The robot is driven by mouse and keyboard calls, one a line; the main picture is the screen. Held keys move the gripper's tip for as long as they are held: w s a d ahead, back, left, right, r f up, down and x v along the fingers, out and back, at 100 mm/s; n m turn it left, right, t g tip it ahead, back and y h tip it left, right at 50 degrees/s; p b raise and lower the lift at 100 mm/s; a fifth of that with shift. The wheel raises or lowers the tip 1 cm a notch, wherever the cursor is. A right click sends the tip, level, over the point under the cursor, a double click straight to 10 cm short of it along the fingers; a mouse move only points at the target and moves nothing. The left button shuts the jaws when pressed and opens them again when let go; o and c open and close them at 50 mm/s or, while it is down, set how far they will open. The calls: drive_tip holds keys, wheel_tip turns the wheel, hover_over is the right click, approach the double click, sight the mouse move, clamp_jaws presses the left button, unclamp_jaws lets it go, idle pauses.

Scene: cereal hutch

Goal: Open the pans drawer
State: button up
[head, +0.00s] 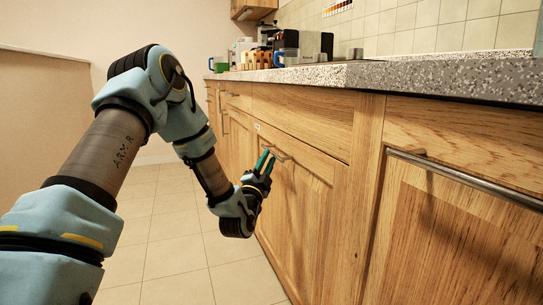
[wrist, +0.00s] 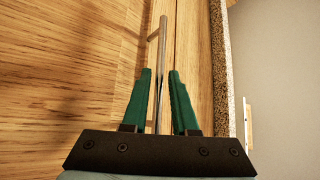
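A wooden front panel (head: 300,192) in the cabinet row has a metal bar handle (head: 281,155) near its top edge. A small white label sits above it, too small to read, so I cannot tell for certain that this is the pans drawer. The front looks shut. My gripper (head: 265,161) is at this handle. In the wrist view, the handle bar (wrist: 162,45) runs between the two green fingers of my gripper (wrist: 160,72). The fingers are apart, with a gap visible on both sides of the bar.
A speckled countertop (head: 400,76) overhangs the fronts. Another front at right has a long bar handle (head: 465,180). Mugs and appliances stand at the counter's far end. The tiled floor (head: 165,235) left of the cabinets is clear.

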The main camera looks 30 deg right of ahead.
sight(272, 153)
drive_tip(key=shift+x, duration=2)
drive_tip(key=shift+c, duration=0.4)
clamp_jaws()
drive_tip(key=shift+f, duration=0.1)
